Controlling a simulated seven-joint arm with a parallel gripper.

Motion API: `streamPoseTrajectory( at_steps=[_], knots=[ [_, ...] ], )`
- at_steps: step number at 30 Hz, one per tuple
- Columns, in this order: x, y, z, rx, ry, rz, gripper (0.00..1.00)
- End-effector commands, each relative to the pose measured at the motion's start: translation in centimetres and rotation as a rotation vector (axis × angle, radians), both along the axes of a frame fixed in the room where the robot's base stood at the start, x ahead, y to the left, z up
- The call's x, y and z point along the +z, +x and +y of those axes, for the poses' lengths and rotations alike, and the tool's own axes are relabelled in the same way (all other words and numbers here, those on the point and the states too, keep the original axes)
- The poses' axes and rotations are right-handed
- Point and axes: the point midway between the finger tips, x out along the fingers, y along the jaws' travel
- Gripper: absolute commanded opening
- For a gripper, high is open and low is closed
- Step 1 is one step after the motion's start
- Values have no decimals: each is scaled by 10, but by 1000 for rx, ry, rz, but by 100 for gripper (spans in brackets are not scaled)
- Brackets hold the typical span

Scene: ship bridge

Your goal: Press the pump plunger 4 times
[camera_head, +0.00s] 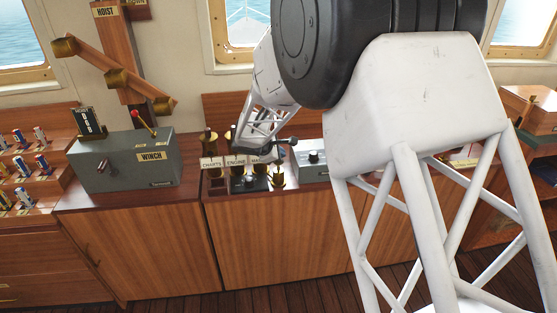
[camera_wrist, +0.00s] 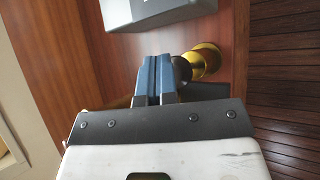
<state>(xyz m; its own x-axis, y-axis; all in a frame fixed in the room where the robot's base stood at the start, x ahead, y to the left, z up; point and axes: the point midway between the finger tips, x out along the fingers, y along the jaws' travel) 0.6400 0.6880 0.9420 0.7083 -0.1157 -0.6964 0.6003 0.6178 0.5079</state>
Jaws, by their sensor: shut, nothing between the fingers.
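My gripper shows in the wrist view (camera_wrist: 153,62) with its two blue fingers pressed together and nothing between them. A brass fitting with a round flange (camera_wrist: 208,58) stands just right of the fingertips, with a dark rounded part (camera_wrist: 182,70) beside the fingers; this looks like the pump and its plunger. I cannot tell whether the fingers touch it. In the head view a brass piece (camera_head: 278,177) stands on the cabinet top near my gripper, below a dark knob. My arm hides much of this area, and the plunger's height cannot be read.
Small signs reading CHARTS (camera_head: 211,162) and ENGINE (camera_head: 236,160) stand left of the brass piece. A grey box with a dial (camera_head: 313,158) is to its right. A grey WINCH box (camera_head: 122,162) with a red-tipped lever and a wooden HOIST post (camera_head: 108,50) are farther left.

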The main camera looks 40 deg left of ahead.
Motion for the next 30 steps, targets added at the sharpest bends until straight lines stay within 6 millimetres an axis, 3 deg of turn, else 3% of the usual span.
streamPoseTrajectory(
  at_steps=[30],
  knots=[
    [-10, 0, 0, 0, -1, 1, 0]
  ],
)
